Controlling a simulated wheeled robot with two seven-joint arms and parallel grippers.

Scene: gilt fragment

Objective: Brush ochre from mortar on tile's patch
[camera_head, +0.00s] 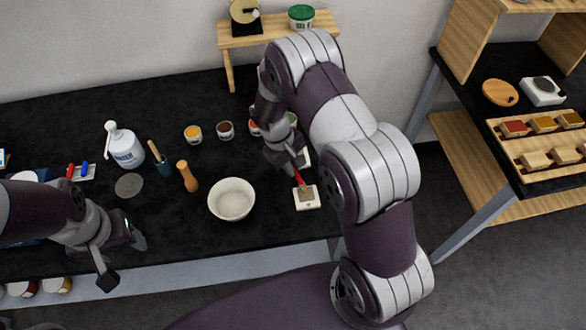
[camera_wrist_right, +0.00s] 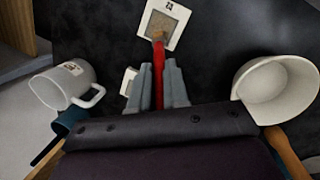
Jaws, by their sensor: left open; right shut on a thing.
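My right gripper (camera_head: 298,161) is shut on a red-handled brush (camera_head: 300,178), also seen between its fingers in the right wrist view (camera_wrist_right: 158,75). The brush points at a small white tile (camera_head: 307,203). The tile (camera_wrist_right: 147,20) has a brownish patch (camera_wrist_right: 161,24) and a small dark mark. The brush's tip overlaps the patch's near edge; I cannot tell if it touches. The white mortar bowl (camera_head: 231,200) stands left of the tile, its inside pale with no clear ochre visible. My left gripper (camera_head: 122,259) is open and empty at the table's front left.
A wooden pestle (camera_head: 187,177) stands left of the mortar. A white mug (camera_wrist_right: 68,85) shows in the wrist view. A side shelf (camera_head: 540,185) stands at right.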

